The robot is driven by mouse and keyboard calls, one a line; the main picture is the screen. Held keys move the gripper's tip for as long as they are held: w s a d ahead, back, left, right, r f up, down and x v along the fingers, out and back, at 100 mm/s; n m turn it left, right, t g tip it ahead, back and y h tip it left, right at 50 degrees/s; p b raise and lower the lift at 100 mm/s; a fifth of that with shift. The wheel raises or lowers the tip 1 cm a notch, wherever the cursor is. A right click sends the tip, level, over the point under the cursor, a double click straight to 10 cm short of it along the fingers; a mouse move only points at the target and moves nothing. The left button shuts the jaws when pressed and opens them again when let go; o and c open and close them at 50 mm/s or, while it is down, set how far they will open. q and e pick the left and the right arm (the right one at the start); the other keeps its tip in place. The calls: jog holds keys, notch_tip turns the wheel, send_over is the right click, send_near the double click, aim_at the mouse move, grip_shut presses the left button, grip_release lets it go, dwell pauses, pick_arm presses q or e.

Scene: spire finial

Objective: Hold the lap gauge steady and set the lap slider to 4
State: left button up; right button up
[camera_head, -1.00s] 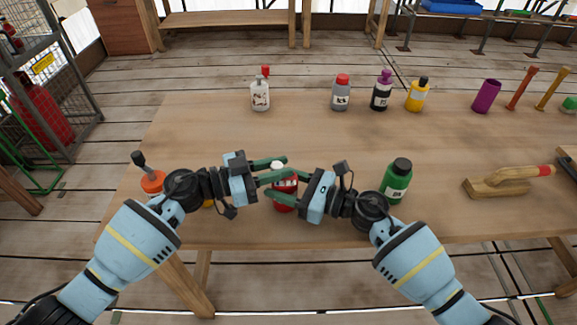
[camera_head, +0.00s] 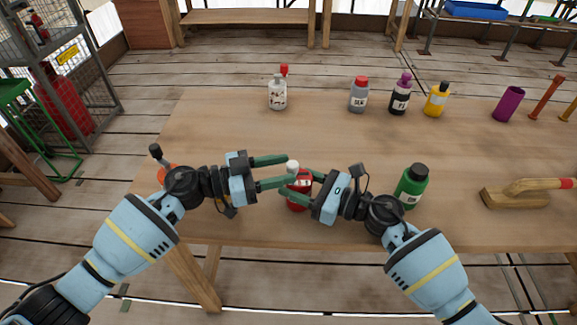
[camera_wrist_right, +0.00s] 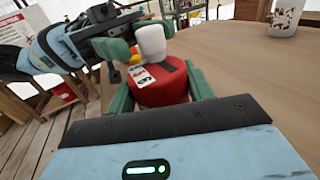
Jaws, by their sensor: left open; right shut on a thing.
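No lap gauge or lap slider can be made out. A red bottle (camera_head: 299,201) with a white cap (camera_head: 293,167) and a pale label stands upright near the table's front edge. My right gripper (camera_head: 295,183) is shut on the bottle's red body; the wrist view shows its green fingers on both sides of the red body (camera_wrist_right: 158,92). My left gripper (camera_head: 290,171) is open at cap height. In the wrist view its fingers lie around the white cap (camera_wrist_right: 151,42); whether they touch it I cannot tell. Fingers partly hide the bottle in the head view.
An orange item (camera_head: 167,173) is partly hidden behind my left arm. White (camera_head: 278,95), grey (camera_head: 358,97), purple-capped (camera_head: 400,98) and yellow (camera_head: 436,102) bottles stand behind. The table's middle is clear.

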pick_arm(q)
jog(key=v, duration=0.9)
jog(key=shift+a, duration=0.3)
pick_arm(e)
jog(key=o, duration=1.1)
jog(key=shift+o, duration=0.2)
jog(key=v, duration=1.2)
pick_arm(q)
jog(key=shift+s, duration=0.1)
pick_arm(e)
jog(key=shift+s+f, duration=0.1)
